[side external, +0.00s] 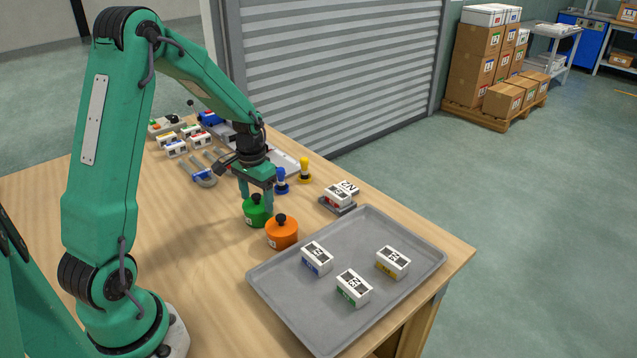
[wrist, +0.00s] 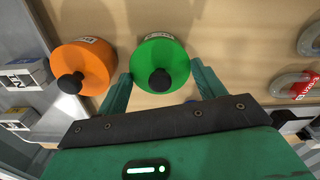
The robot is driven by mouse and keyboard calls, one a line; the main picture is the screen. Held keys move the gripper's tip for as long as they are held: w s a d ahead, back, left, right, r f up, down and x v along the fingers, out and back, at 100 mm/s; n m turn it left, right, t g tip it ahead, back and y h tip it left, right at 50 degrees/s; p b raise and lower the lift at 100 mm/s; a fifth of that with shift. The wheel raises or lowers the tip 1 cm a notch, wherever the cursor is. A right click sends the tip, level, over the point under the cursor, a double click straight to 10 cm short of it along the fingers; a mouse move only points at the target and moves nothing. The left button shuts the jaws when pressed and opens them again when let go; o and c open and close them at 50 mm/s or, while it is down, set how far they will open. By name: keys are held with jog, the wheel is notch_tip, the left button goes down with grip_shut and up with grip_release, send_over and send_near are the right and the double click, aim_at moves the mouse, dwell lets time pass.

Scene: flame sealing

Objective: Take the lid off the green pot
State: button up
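The green pot (side external: 258,214) stands upright on the wooden table, with its lid on and a black knob on top. It also shows in the wrist view (wrist: 160,56), with its black knob (wrist: 160,81) toward me. My gripper (side external: 256,196) is right above the pot and points down. In the wrist view the two green fingers of my gripper (wrist: 161,80) are apart, one on each side of the pot. I cannot tell whether they touch it. Nothing is clamped between them. In the side view the fingers partly hide the lid and knob.
An orange pot (side external: 282,236) with a black knob stands close beside the green pot. A grey tray (side external: 331,288) with three labelled boxes lies in front. Blue (side external: 281,183) and yellow (side external: 304,172) handled items stand behind. The table's left side is largely clear.

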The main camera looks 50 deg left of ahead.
aim_at(256, 195)
jog(key=shift+r, duration=0.1)
jog(key=shift+r, duration=0.85)
notch_tip(256, 195, up, 2)
jog(key=shift+r, duration=0.25)
jog(key=s+d+r, duration=0.1)
jog(key=d+r, duration=0.5)
jog(key=d, duration=0.5)
jog(key=shift+d+r, duration=0.3)
jog(key=shift+r, duration=0.05)
jog(key=w+d+f, duration=0.4)
jog(key=w+d, duration=0.2)
jog(key=d, duration=0.3)
jog(key=w+a+f, duration=0.1)
jog(key=a+f, duration=0.1)
jog(key=a, duration=0.1)
jog(key=w+a+f, duration=0.1)
jog(key=a+f, duration=0.1)
jog(key=a, duration=0.2)
jog(key=w+a+f, duration=0.1)
jog(key=a+f, duration=0.2)
jog(key=a, duration=0.1)
jog(key=shift+w, duration=0.35)
